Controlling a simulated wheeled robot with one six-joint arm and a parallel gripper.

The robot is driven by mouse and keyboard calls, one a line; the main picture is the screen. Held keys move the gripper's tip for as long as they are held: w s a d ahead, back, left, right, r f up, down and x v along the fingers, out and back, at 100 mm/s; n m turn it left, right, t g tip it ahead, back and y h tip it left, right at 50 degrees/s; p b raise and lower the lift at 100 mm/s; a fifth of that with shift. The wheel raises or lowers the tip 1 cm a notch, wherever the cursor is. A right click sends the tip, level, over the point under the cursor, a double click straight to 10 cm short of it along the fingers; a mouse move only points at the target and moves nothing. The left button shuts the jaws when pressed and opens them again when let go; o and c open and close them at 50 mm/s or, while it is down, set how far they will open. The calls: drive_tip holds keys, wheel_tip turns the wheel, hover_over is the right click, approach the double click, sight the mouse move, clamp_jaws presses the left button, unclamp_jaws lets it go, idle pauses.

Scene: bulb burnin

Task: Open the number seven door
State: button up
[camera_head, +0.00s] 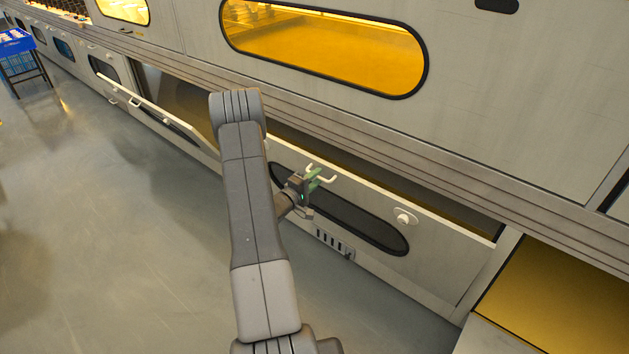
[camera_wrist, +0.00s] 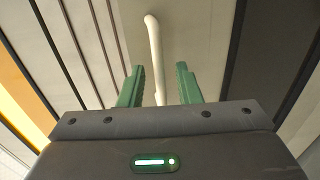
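A pale lower door (camera_head: 440,245) with a dark oval window (camera_head: 375,230) is tipped outward at its top, leaving a gap behind its upper edge. No number seven can be read on it. Its white bar handle (camera_head: 328,180) is near the top edge, and the handle also shows in the wrist view (camera_wrist: 154,45). My gripper (camera_head: 311,181) is at this handle. In the wrist view its green fingers (camera_wrist: 159,88) stand apart, with the handle's lower end between them. I see space on both sides of the bar; depth is hard to judge.
Another lower door (camera_head: 155,105) to the left is also tipped out. A yellow-lit opening (camera_head: 560,300) is at the lower right. An upper panel with an amber window (camera_head: 325,45) is above. A blue crate on a stand (camera_head: 15,42) is far left. The grey floor (camera_head: 130,240) is clear.

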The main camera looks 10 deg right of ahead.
clamp_jaws()
drive_tip(key=shift+a, duration=0.1)
